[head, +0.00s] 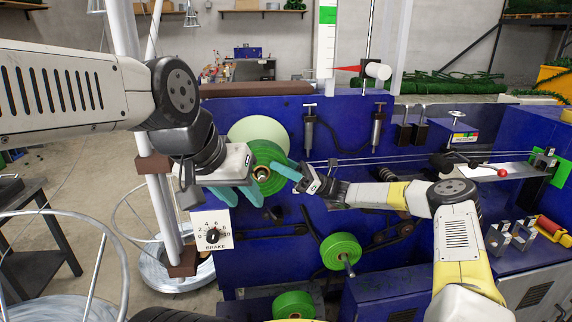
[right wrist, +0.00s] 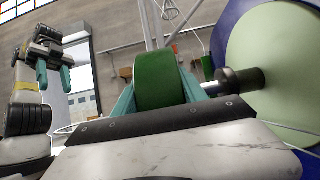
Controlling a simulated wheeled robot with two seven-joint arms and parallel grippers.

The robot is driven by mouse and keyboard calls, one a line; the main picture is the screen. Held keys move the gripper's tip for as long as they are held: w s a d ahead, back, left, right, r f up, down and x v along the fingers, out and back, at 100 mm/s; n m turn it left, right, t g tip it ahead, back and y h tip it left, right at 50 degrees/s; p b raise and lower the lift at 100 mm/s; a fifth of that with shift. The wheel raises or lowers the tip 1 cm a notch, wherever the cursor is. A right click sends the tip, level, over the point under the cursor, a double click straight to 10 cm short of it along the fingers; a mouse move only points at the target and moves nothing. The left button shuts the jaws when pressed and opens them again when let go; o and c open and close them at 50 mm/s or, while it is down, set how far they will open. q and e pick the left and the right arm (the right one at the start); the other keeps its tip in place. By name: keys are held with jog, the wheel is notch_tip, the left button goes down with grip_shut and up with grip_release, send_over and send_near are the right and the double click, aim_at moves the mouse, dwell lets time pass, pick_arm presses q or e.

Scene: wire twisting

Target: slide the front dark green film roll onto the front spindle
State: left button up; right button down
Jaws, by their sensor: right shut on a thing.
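A dark green film roll (head: 268,158) is in front of a pale green disc (head: 247,129) on the blue machine. My right gripper (head: 286,171) is shut on the roll, which sits between its teal fingers in the right wrist view (right wrist: 161,80). In that view a metal spindle with a dark hub (right wrist: 240,81) runs from the pale disc to the roll's side. A gap shows between roll and hub; the fingers hide how far the spindle enters the roll. My left gripper (head: 236,195) is empty below the roll, fingers apart; it also shows in the right wrist view (right wrist: 54,76).
Another green roll (head: 340,251) sits on a lower rod, and one more (head: 293,304) is at the bottom edge. A brake dial panel (head: 212,231) and a white post (head: 160,200) stand left of the roll. Thin wires run right across the machine.

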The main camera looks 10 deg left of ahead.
jog(key=w+a, duration=0.1)
jog(key=w, duration=0.5)
jog(key=shift+a, duration=0.4)
dwell(2.4)
jog(key=shift+s, duration=0.1)
jog(key=shift+s+d, duration=0.25)
jog(key=shift+s, duration=0.6)
jog(key=shift+s+d, duration=0.3)
jog(key=shift+s, duration=0.6)
jog(key=shift+s+d, duration=0.25)
jog(key=shift+s, duration=0.6)
jog(key=s+d, duration=0.3)
jog(key=s, duration=0.7)
dwell(1.1)
